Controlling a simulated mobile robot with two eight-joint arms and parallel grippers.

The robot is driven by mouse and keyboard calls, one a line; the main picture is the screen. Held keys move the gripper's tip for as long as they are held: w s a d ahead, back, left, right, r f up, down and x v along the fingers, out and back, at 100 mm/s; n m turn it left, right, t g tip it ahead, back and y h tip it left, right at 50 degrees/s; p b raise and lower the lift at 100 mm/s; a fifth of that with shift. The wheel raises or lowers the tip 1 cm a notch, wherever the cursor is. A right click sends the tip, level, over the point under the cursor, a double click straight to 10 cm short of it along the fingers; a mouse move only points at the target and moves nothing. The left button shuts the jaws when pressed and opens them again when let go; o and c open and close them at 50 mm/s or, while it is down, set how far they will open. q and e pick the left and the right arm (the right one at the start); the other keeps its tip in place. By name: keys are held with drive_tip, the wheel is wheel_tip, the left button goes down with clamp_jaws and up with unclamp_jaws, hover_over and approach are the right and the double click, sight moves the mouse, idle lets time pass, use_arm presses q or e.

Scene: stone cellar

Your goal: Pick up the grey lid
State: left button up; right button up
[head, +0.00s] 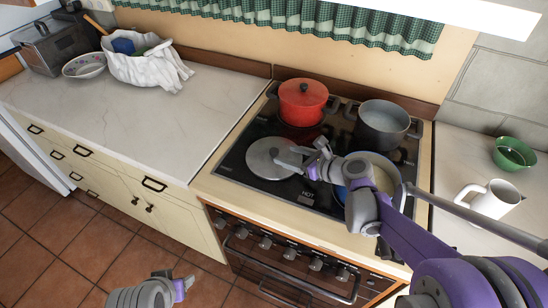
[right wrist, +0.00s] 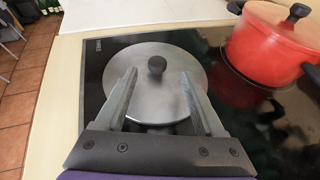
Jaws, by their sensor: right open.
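The grey lid (head: 268,160) is a round metal disc lying on the black stovetop at its left side. In the right wrist view the lid (right wrist: 152,103) shows its dark round knob (right wrist: 157,66) standing up at the centre. My right gripper (head: 284,157) is over the right part of the lid in the head view. In the right wrist view its two fingers (right wrist: 159,84) are spread apart, empty, with the knob just beyond the gap between the tips. My left gripper (head: 188,282) is low over the floor at the bottom, its jaws too unclear to judge.
A red lidded pot (head: 303,101) and a grey pot (head: 383,124) stand at the back of the stove. A pan (head: 385,173) is partly hidden behind my right arm. A white pitcher (head: 495,199) and green bowl (head: 514,152) stand right. The left counter (head: 130,115) is mostly clear.

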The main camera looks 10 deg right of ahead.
sight(275, 151)
drive_tip(key=x, duration=0.6)
drive_tip(key=shift+a+r, duration=0.1)
drive_tip(key=shift+a, duration=0.25)
clamp_jaws()
